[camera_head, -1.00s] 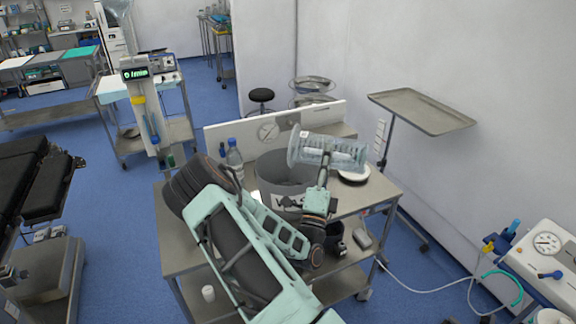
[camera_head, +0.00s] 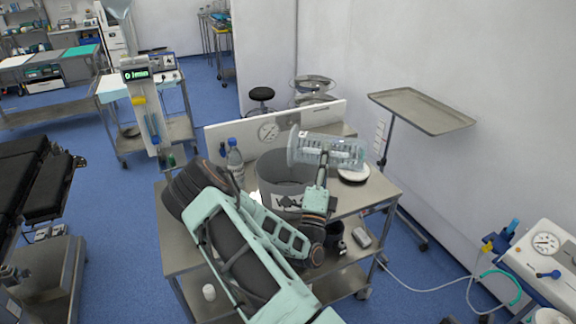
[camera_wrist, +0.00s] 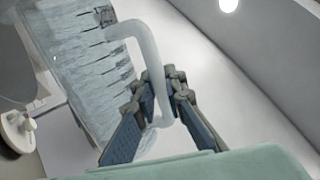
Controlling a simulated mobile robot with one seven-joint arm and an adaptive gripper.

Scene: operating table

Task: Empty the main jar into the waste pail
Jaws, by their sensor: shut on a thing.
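The main jar (camera_head: 345,152) is a clear, ribbed jar lying nearly on its side in the air, its wide end to the left. My gripper (camera_head: 326,160) is shut on its handle. In the wrist view the pale handle (camera_wrist: 146,45) runs between the fingers of my gripper (camera_wrist: 160,100), with the clear jar wall (camera_wrist: 80,70) behind. The waste pail (camera_head: 270,179) is a grey bucket with a white label, standing on the steel cart below and left of the jar. The jar's wide end is above the pail's right part. I cannot tell whether liquid remains in the jar.
The cart top (camera_head: 375,190) holds a clear bottle with a blue cap (camera_head: 235,160) left of the pail and a white round dish (camera_head: 354,174) at right. A steel tray stand (camera_head: 420,110) is at right.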

